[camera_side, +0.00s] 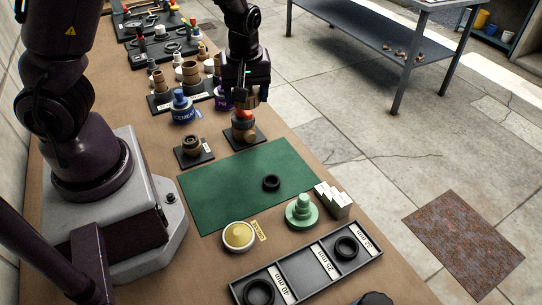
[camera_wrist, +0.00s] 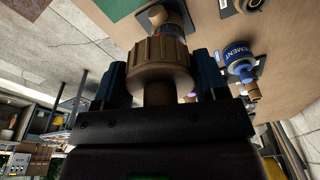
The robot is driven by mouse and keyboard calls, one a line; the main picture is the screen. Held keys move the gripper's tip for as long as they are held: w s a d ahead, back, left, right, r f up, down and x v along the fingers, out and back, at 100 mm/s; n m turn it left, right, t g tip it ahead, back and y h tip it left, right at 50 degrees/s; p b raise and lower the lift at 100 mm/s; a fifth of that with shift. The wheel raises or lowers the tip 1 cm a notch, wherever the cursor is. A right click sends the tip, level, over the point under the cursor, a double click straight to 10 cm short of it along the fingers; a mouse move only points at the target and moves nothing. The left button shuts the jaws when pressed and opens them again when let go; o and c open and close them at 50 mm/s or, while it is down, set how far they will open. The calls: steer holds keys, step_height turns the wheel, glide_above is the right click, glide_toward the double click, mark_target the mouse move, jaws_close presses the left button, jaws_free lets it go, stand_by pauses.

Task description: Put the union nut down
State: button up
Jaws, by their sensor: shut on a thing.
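The union nut (camera_wrist: 158,65) is a brown ribbed ring between the two dark blue finger pads of my gripper (camera_wrist: 160,78) in the wrist view. In the side view my gripper (camera_side: 246,98) is shut on the nut (camera_side: 252,102), which is partly hidden by the fingers. Just below it stands a brown and orange fitting (camera_side: 243,128) on a small black plate (camera_side: 258,137). The fitting's pale and orange end also shows beyond the nut in the wrist view (camera_wrist: 164,18). I cannot tell whether nut and fitting touch.
The green mat (camera_side: 225,190) in front holds only a black ring (camera_side: 271,183). A grey sorting tray (camera_side: 315,268) and a green stepped piece (camera_side: 301,212) lie nearer.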

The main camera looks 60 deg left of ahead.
steer(key=w+d+m, duration=0.2)
steer(key=w+d, duration=0.2)
step_height(320, 180, down, 14)
steer(key=shift+s+d+f, duration=0.1)
steer(key=shift+s+f, duration=0.05)
steer(key=shift+f, duration=0.1)
steer(key=shift+f, duration=0.15)
steer(key=shift+f, duration=0.3)
steer(key=o, duration=0.9)
steer(key=shift+c, duration=0.2)
steer(key=shift+o, duration=0.6)
steer(key=shift+r, duration=0.4)
step_height(320, 180, up, 12)
steer(key=d, duration=0.2)
step_height(320, 180, up, 14)
steer(key=m+t+h, duration=0.2)
steer(key=m+h, duration=0.1)
steer(key=m, duration=0.3)
glide_above(272, 156)
steer(key=s+d, duration=0.5)
steer(key=s, duration=0.1)
steer(key=s+r+m+t+y, duration=0.1)
steer(key=s+r+m+t, duration=0.2)
steer(key=s+r+m, duration=0.3)
steer(key=s+r, duration=0.2)
steer(key=s, duration=0.1)
steer(key=shift+s+a+r, duration=0.2)
steer(key=shift+s+r, duration=0.15)
steer(key=shift+s, duration=0.05)
